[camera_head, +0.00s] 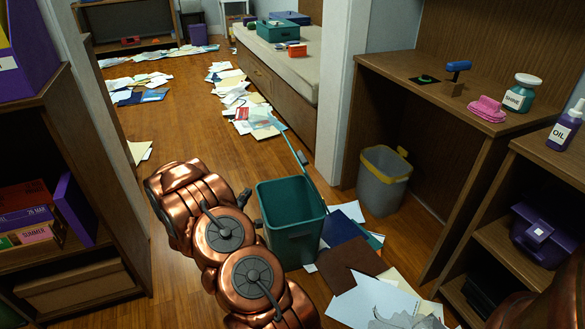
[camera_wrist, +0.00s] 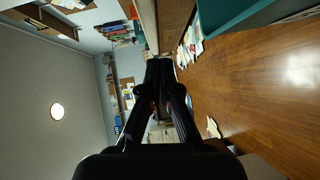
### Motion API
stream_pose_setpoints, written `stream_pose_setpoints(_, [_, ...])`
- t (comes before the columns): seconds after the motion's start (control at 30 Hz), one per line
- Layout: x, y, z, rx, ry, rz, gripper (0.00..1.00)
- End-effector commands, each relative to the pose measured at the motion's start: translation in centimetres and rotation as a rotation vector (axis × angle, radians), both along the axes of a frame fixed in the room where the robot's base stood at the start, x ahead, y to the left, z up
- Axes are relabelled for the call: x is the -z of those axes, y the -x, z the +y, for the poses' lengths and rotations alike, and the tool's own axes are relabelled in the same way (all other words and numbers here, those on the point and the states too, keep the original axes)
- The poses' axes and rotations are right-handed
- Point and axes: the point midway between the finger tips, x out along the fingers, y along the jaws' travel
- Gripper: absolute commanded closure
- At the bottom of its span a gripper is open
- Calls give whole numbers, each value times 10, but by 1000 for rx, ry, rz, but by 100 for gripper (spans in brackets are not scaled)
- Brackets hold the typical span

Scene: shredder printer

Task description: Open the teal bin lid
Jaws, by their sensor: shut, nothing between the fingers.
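The teal bin (camera_head: 291,222) stands upright on the wooden floor, right of my copper arm. Its teal lid (camera_head: 296,152) is raised and shows nearly edge-on as a thin panel rising from the bin's right side, with a small grey piece on it. The bin's opening faces up. My gripper (camera_wrist: 159,80) is dark, shut and empty in the wrist view, apart from the bin. Part of the teal bin (camera_wrist: 232,22) shows at the upper right there.
A grey bin with a yellow rim (camera_head: 384,182) stands under the desk (camera_head: 410,70). Papers and folders (camera_head: 350,262) lie right of the teal bin. A dark shelf (camera_head: 75,185) stands at left. Wooden floor (camera_head: 180,125) is clear beyond my arm.

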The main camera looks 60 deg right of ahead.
Motion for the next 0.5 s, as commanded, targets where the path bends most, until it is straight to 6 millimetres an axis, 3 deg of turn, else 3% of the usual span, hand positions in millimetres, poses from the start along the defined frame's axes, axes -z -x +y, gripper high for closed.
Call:
stream_pose_setpoints(0.1, [1,31,-17,63,162,104,100])
stream_pose_setpoints(0.23, [-5,58,-25,121,313,206,100])
stream_pose_setpoints(0.5, [-13,85,-28,182,474,320,100])
